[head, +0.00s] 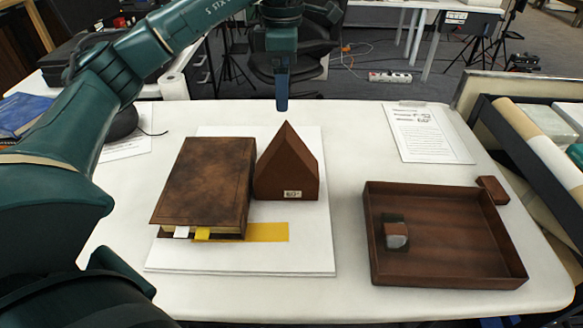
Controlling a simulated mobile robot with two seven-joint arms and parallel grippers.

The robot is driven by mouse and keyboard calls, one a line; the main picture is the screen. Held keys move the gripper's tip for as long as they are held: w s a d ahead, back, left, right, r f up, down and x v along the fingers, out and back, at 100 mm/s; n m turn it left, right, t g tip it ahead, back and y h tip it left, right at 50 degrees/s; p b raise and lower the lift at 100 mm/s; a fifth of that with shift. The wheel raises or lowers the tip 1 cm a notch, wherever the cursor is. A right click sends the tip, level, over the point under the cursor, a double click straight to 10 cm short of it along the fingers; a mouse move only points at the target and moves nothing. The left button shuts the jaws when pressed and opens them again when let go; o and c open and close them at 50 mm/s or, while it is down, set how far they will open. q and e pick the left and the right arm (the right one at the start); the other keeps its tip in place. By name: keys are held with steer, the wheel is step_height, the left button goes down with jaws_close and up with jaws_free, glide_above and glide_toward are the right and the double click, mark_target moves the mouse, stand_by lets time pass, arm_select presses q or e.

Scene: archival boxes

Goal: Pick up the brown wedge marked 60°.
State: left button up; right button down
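The brown wedge (287,168) stands on a white board on the table, peak up, with a small pale label reading 60° low on its front. It is close against or beside the right side of a thick brown book (203,188); I cannot tell if they touch. My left gripper (282,104) points down in the head view, its tip just above and behind the wedge's peak in the picture, apart from it. Its fingers overlap edge-on, so their opening is hidden. My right gripper is not in view.
An open brown tray (450,282) at right holds a small block (396,235) with a grey face. Another small brown block (493,190) sits at the tray's back right corner. A yellow strip (267,232) lies before the wedge. A clipboard (428,135) lies behind the tray.

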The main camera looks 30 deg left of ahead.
arm_select(q)
glide_above(286, 128)
steer(key=f, duration=0.5)
steer(key=shift+s+a, duration=0.1)
steer(key=shift+a, duration=0.1)
steer(key=shift+d+f, duration=0.2)
steer(key=shift+f, duration=2.85)
